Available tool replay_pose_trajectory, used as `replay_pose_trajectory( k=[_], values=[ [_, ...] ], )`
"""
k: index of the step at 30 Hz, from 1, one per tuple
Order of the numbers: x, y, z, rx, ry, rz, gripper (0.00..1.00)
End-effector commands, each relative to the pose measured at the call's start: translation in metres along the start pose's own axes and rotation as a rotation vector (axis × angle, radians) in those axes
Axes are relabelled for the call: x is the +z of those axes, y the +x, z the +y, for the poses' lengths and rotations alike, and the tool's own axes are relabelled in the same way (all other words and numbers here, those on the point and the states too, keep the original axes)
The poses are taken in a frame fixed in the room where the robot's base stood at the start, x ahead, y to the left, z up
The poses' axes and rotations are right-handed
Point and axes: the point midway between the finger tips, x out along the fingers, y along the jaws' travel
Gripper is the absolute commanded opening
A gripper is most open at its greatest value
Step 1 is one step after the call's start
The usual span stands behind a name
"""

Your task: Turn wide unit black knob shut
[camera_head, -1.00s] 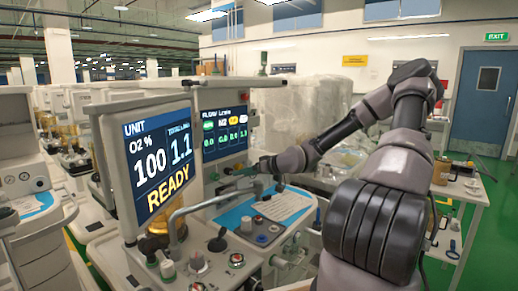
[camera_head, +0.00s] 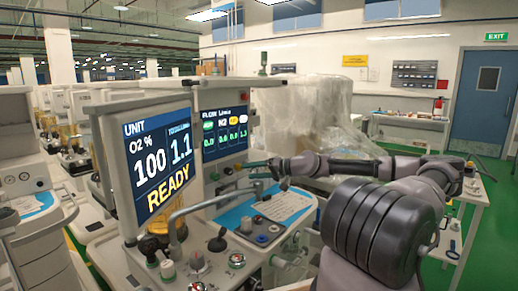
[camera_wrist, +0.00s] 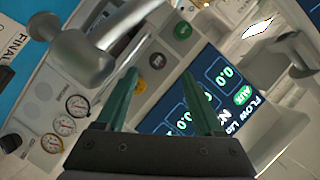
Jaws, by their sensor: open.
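My gripper (camera_wrist: 160,74) is open, with two green fingers reaching toward the panel of the unit with the flow screen (camera_wrist: 205,92). A dark round knob (camera_wrist: 157,61) shows between the fingertips in the wrist view, with a green knob (camera_wrist: 183,30) and a yellow knob (camera_wrist: 140,86) to either side. The fingers look apart from the dark knob, though the gap is hard to judge. In the head view my gripper (camera_head: 262,165) is just right of the flow screen (camera_head: 225,132), and small dark knobs (camera_head: 228,171) show below that screen.
A grey pipe (camera_wrist: 75,50) lies close to the left finger in the wrist view, above several gauges (camera_wrist: 77,105). The unit with the READY screen (camera_head: 158,160) stands at front left. A plastic-wrapped block (camera_head: 300,110) is behind my arm.

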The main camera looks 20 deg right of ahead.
Motion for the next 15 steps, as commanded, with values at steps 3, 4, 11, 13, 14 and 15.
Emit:
replay_pose_trajectory(
  k=[3,4,11,13,14,15],
  values=[
    [-0.008,-0.009,0.007,-0.019,0.062,0.020,0.69],
    [-0.008,-0.002,0.006,-0.019,0.060,0.015,0.69],
    [-0.008,0.045,0.004,-0.017,0.055,0.011,0.69],
    [-0.008,0.059,0.004,-0.017,0.054,0.011,0.69],
    [-0.008,0.065,0.004,-0.016,0.055,0.011,0.69],
    [-0.008,0.073,0.003,-0.017,0.055,0.011,0.69]
  ],
)
